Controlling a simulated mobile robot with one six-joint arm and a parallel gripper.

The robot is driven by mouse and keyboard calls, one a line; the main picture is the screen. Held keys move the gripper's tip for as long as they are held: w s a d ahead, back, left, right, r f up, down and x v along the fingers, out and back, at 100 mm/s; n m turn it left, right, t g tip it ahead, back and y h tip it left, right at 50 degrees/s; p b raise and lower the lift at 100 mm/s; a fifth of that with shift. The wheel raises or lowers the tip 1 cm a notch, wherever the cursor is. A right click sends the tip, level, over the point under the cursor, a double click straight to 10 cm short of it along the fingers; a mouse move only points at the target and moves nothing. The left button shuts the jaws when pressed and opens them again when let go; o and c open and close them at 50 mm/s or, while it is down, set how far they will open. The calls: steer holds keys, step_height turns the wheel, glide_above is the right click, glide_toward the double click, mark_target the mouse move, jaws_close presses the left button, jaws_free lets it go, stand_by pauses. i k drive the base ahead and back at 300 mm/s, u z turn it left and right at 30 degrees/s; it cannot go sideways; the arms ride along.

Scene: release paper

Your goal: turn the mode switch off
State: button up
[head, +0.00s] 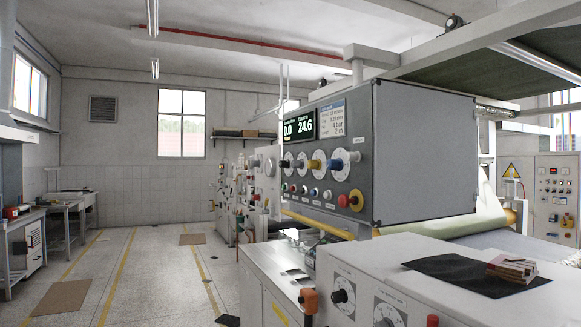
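A grey control box (424,150) stands right of the middle in the head view. Its left face carries a row of rotary knobs on round white dials, among them a yellow knob (314,164) and a blue knob (337,164). Small buttons sit below them, with a red stop knob on yellow (355,200). The white cabinet in front has a black knob (342,296) on a dial and another black knob (386,322) at the bottom edge. The labels are too small to read, so I cannot tell which one is the mode switch.
The white cabinet (400,265) fills the lower right, with a black sheet (465,272) and a small stack (511,268) on top. A roller machine stands behind. Workbenches (70,199) line the left wall. The floor aisle (150,270) between is mostly clear.

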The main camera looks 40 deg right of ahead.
mark_target(300, 163)
steer(key=u, duration=0.05)
steer(key=i, duration=1.35)
steer(key=u, duration=0.55)
